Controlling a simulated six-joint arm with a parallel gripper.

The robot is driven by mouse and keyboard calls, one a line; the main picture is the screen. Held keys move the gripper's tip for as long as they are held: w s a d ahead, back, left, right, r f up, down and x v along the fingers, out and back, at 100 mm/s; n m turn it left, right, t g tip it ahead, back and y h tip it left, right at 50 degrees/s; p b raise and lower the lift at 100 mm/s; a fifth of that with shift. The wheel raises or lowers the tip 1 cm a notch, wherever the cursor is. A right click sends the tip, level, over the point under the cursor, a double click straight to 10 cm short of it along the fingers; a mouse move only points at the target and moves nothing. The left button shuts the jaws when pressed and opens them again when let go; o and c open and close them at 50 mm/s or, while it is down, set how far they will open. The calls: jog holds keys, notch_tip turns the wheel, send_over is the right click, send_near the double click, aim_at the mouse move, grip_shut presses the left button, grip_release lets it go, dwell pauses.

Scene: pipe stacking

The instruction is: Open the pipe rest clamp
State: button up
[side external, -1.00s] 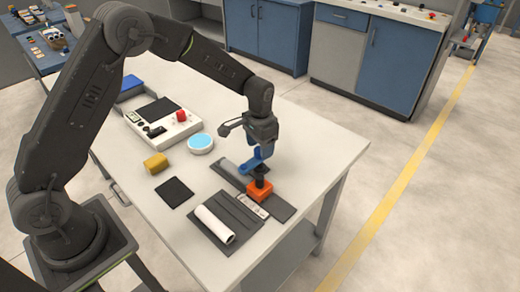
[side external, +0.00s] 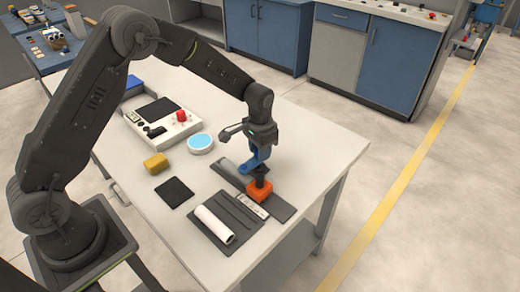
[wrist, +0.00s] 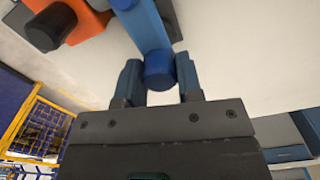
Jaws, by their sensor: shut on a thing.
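The pipe rest clamp (side external: 260,192) has an orange body on a dark base strip near the table's front right. In the wrist view its orange body (wrist: 85,18) and black knob (wrist: 48,28) are at the top left. A blue lever (wrist: 150,25) runs down to a rounded end between my fingers. My gripper (wrist: 159,78) has blue fingers on both sides of that end and is shut on it. In the side view my gripper (side external: 254,165) is just above and behind the orange body. The fingers partly hide the lever there.
A white pipe (side external: 215,222) lies on a dark mat (side external: 238,214) in front of the clamp. A yellow block (side external: 156,163), a black pad (side external: 174,192), a round blue-topped disc (side external: 200,143) and a control box (side external: 165,125) stand to the left. The table's right side is clear.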

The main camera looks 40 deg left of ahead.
grip_shut()
jog(key=shift+n, duration=0.4)
jog(key=n, duration=0.3)
jog(key=shift+n, duration=0.4)
jog(key=n, duration=0.9)
jog(key=shift+a, duration=0.1)
jog(key=n, duration=0.4)
jog(key=shift+n, duration=0.3)
jog(key=o, duration=0.9)
grip_release()
jog(key=shift+s, duration=0.1)
jog(key=shift+r, duration=0.1)
